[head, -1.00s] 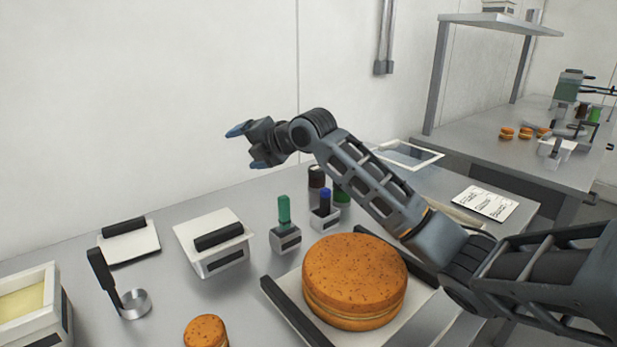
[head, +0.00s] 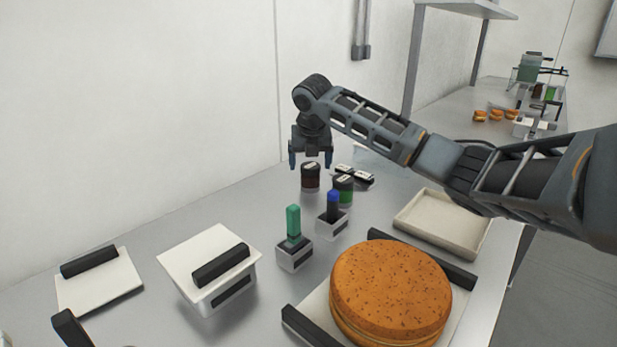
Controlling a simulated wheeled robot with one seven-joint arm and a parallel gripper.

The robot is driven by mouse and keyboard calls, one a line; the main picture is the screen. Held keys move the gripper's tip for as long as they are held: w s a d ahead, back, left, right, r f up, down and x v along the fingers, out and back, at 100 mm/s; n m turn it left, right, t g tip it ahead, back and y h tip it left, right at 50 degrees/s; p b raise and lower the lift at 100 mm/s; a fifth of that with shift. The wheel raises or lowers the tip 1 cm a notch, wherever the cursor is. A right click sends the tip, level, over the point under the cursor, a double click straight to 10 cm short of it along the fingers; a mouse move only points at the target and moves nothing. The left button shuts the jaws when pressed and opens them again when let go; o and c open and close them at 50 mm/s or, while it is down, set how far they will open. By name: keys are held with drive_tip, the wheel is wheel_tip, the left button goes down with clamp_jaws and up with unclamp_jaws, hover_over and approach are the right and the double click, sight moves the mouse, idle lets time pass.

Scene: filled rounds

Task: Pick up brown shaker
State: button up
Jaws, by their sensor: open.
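The brown shaker (head: 311,179) stands upright at the back of the counter, dark brown with a pale label on its top. My gripper (head: 311,163) points down with its fingers apart, just above the shaker in the picture. The fingertips appear to be on either side of its top, but I cannot tell whether they are around it or at a different depth. Nothing is seen held between them.
A green shaker (head: 344,190) stands close on the right. Holders with a green-handled tool (head: 293,224) and a blue-topped tool (head: 333,206) are in front. A big bun (head: 390,290), a beige tray (head: 440,224) and a lidded white box (head: 208,268) share the counter.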

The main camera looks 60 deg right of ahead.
sight(311, 166)
drive_tip(key=x, duration=0.4)
drive_tip(key=shift+d+f+p, duration=0.15)
drive_tip(key=shift+f+p, duration=0.2)
drive_tip(key=shift+f, duration=0.05)
drive_tip(key=shift+c, duration=0.3)
drive_tip(key=c, duration=1.1)
